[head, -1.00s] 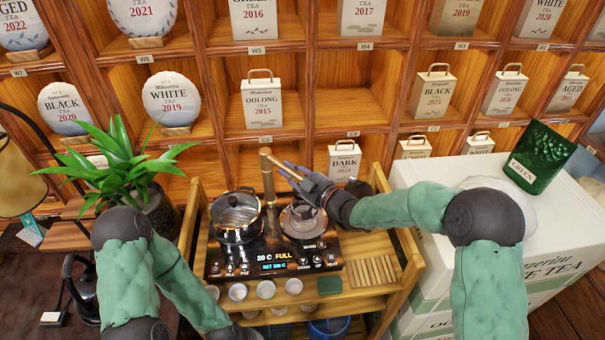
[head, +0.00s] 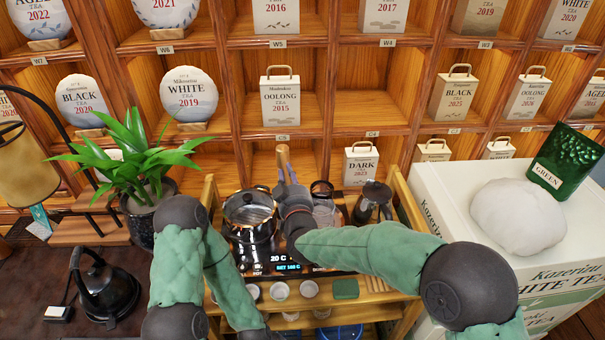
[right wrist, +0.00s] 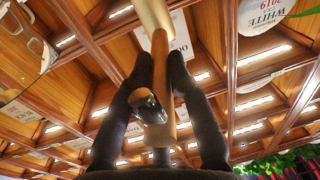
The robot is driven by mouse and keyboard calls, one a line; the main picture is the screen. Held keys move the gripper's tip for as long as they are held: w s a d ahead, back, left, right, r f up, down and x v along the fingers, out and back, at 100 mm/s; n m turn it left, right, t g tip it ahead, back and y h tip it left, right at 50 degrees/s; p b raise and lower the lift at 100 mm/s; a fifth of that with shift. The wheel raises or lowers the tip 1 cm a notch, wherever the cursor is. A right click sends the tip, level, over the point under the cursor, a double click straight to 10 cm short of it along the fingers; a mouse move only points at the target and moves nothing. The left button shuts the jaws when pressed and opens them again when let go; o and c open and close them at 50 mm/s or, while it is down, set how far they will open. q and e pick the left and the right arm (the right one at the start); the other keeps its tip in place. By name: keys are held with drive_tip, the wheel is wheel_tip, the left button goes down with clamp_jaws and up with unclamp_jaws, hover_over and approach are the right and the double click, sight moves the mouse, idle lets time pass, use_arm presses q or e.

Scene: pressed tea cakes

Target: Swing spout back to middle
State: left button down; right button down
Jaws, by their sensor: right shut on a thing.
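The tan spout (head: 283,157) rises at the back of the tea stove, behind the glass-lidded pot (head: 246,222) and to its right. My right gripper (head: 287,178) is shut on it, with its dark fingers pointing up toward the shelf. In the right wrist view the spout (right wrist: 158,75) runs as a long bar between the two fingers. The lower part of the spout is hidden behind my right gripper and wrist. My left arm reaches down in front of the stove, and its gripper is out of sight.
A dark-lidded pot (head: 372,203) and a glass vessel (head: 324,208) stand right of my right wrist. Several small cups (head: 279,291) line the front. A plant (head: 137,165) and a black kettle (head: 104,285) are at the left. A white carton (head: 440,195) is at the right.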

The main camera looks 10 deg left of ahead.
drive_tip(key=shift+s+a+m+t+h+p, duration=0.15)
drive_tip(key=shift+a+m+t+h+p, duration=0.35)
drive_tip(key=shift+h, duration=0.4)
drive_tip(key=shift+a, duration=0.15)
drive_tip(key=c, duration=1.1)
unclamp_jaws()
drive_tip(key=shift+c, duration=0.2)
drive_tip(key=shift+s, duration=0.1)
drive_tip(key=v, duration=1.2)
drive_tip(key=shift+r, duration=0.15)
drive_tip(key=shift+a, duration=0.1)
